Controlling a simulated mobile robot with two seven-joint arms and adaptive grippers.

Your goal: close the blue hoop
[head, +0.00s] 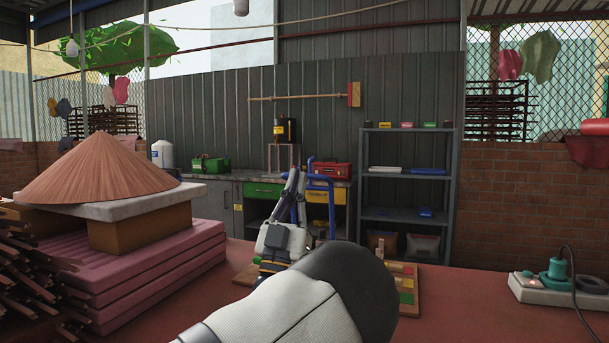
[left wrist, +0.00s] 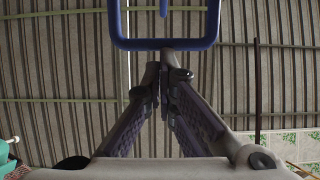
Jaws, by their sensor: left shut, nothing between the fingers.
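The blue hoop (head: 332,205) is a bent blue tube that stands upright just right of my left gripper in the head view. In the left wrist view the blue hoop (left wrist: 140,44) crosses the top as a rounded U with a level lower bar. My left gripper (head: 292,176) points up, with its fingers shut and nothing between them. In the left wrist view the left fingertips (left wrist: 168,70) meet just below the bar. I cannot tell whether they touch it. My forearm hides the hoop's lower part and mounting. My right gripper is out of view.
A wooden board with coloured blocks (head: 407,290) lies behind my forearm on the red table (head: 460,310). Pink slabs (head: 150,270) and a conical hat (head: 100,170) stand at left. A power strip (head: 545,290) with a cable lies at right. The table between is clear.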

